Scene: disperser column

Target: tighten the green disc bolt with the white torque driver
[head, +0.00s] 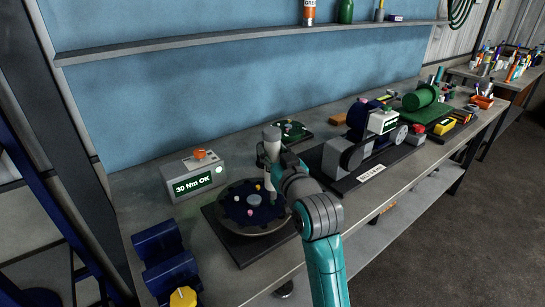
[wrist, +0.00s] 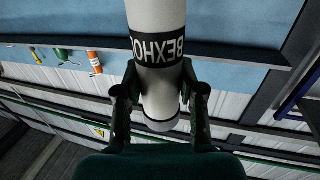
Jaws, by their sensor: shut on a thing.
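The white torque driver (head: 271,134) stands roughly upright over the right part of the dark blue disc (head: 236,211). In the wrist view the driver (wrist: 160,20) is a white cylinder with a black lettered band. My gripper (head: 272,158) is shut on its body; both fingers show in the wrist view (wrist: 160,85). The driver's lower end is at the disc's right side, partly covered by my arm; I cannot tell whether it touches a bolt. Yellow and pink bolts (head: 250,212) show on the disc. I cannot make out a green bolt on it.
A grey box (head: 193,180) with a display reading "30 Nm OK" stands left of the disc. A blue vise-like block (head: 160,252) is at front left. A green plate (head: 296,131) lies behind the driver. A motor assembly (head: 345,155) on a black base stands close on the right.

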